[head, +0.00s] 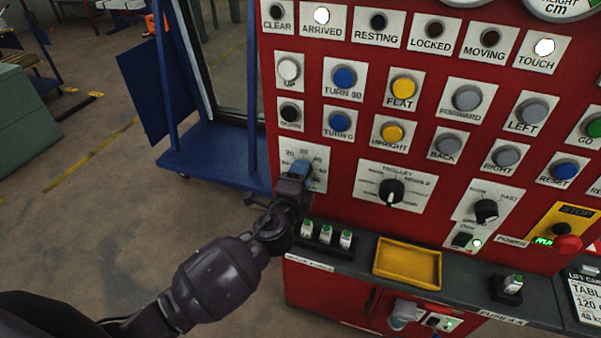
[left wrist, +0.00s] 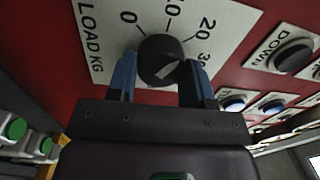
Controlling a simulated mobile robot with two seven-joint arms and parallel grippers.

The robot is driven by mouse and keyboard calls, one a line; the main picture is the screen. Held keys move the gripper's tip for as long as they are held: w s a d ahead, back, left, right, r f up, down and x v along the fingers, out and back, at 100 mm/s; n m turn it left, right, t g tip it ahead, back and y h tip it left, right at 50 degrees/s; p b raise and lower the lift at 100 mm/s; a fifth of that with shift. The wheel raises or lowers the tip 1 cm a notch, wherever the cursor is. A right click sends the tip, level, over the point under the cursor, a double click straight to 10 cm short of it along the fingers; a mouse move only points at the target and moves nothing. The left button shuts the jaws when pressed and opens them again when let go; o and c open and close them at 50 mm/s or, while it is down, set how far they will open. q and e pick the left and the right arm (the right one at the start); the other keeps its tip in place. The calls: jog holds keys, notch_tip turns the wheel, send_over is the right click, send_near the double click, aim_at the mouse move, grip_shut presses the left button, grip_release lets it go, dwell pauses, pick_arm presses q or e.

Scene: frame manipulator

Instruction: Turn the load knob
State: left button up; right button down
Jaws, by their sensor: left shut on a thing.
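The load knob (left wrist: 160,60) is a round black dial with a pale pointer mark. It sits on a white plate marked LOAD KG (left wrist: 108,45), with 0, 10, 20 and 30 showing around it in the left wrist view. My left gripper (left wrist: 160,82) has its two blue fingers on either side of the knob and is shut on it. I cannot read the pointer's exact setting. My right gripper is not in view.
A trolley knob (head: 391,191) is right of the load plate. Rows of buttons and lamps fill the red panel (head: 350,65). Below are a ledge with small green-topped items (head: 326,234) and a yellow tray (head: 408,262). A red stop button (head: 568,244) is far right.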

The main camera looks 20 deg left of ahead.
pick_arm(q)
jog(key=shift+a+f+m+h+p, duration=0.15)
jog(key=shift+m+p, duration=1.05)
jog(key=shift+m, duration=1.85)
jog(key=shift+d+m+h+p, duration=0.2)
jog(key=shift+m+p, duration=0.95)
jog(key=shift+m, duration=1.9)
jog(key=o, duration=0.9)
jog(key=shift+s+a+f+b, duration=0.1)
jog(key=shift+s+a+b, duration=0.1)
jog(key=shift+s, duration=1.6)
jog(key=shift+s+a+f+b, duration=0.1)
jog(key=shift+s+a+b, duration=0.1)
jog(key=shift+s, duration=1.65)
jog(key=shift+s+a+b, duration=0.15)
jog(key=shift+s+b, duration=0.05)
jog(key=shift+s, duration=1.6)
